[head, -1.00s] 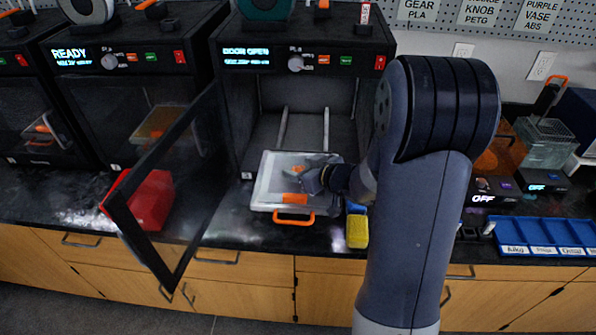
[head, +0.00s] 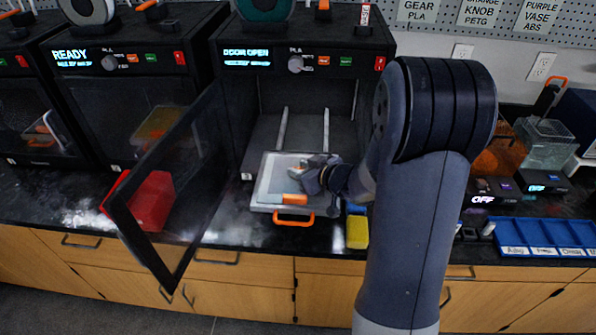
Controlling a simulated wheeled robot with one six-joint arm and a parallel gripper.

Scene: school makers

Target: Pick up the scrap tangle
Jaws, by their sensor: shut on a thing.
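A light build plate with an orange handle (head: 292,219) lies on the dark counter in front of the open printer. A small orange piece (head: 296,200) lies on the plate. My gripper (head: 304,172) is over the plate, seen mostly from behind and the side, and is shut on a small greyish thing, which I take to be the scrap tangle. The scrap tangle is largely hidden by the gripper, so its shape cannot be made out.
The printer's glass door (head: 170,190) stands open to the left, beside a red bin (head: 152,200). A yellow sponge (head: 357,231) is right of the plate. A blue compartment tray (head: 545,233) sits at the right. The printer chamber (head: 305,125) looks empty.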

